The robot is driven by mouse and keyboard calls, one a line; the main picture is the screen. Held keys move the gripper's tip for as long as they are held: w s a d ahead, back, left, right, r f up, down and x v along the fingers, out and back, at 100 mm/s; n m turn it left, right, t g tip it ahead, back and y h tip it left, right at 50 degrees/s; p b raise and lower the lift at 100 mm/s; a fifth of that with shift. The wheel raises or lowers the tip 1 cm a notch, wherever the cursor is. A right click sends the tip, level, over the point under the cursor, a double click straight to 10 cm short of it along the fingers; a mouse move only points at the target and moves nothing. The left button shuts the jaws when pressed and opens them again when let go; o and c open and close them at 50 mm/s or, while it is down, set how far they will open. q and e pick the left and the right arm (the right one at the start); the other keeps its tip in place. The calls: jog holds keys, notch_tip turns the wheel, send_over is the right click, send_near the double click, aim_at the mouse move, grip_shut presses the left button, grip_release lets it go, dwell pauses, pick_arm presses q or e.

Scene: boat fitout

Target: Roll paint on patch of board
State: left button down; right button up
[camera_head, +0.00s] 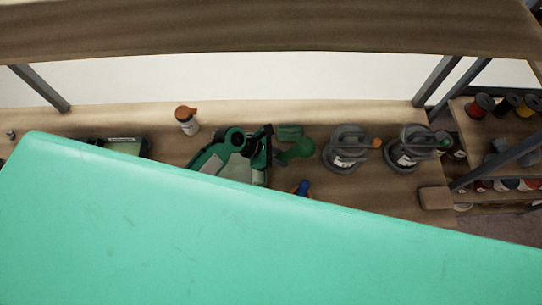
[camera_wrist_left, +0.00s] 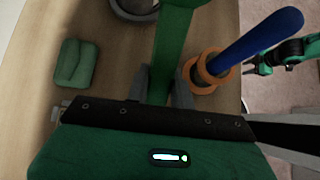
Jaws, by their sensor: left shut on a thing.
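My left gripper (camera_head: 272,155) is over the wooden bench, shut on a green tool (camera_head: 298,150) with a flat handle. In the left wrist view its fingers (camera_wrist_left: 161,88) stand on both sides of the green handle (camera_wrist_left: 175,35); the tool's far end is out of that view. A dark tray (camera_head: 118,145) with a pale green inside is at the left of the bench, partly hidden. A large teal surface (camera_head: 230,240) fills the foreground; I cannot tell if it is the board. A green and black part, probably my right gripper (camera_wrist_left: 285,55), shows at the wrist view's right edge.
A blue handle (camera_wrist_left: 258,40) in an orange ring (camera_wrist_left: 210,72) stands close beside my left gripper. A green block (camera_wrist_left: 75,63) lies on the other side. Two grey round pots (camera_head: 345,148) (camera_head: 408,148) and a white bottle with orange cap (camera_head: 187,120) stand on the bench (camera_head: 165,135).

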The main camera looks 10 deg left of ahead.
pick_arm(q)
jog(key=shift+d, duration=0.2)
jog(key=shift+a, duration=0.1)
jog(key=shift+s+a+r, duration=0.1)
jog(key=shift+s+a, duration=0.15)
jog(key=shift+a, duration=0.8)
jog(key=shift+s+a, duration=0.25)
jog(key=shift+a, duration=0.75)
jog(key=shift+s+a, duration=0.25)
jog(key=shift+a, duration=0.75)
jog(key=shift+s+a, duration=0.25)
jog(key=shift+a, duration=0.75)
jog(key=shift+d, duration=0.1)
notch_tip(320, 180, up, 8)
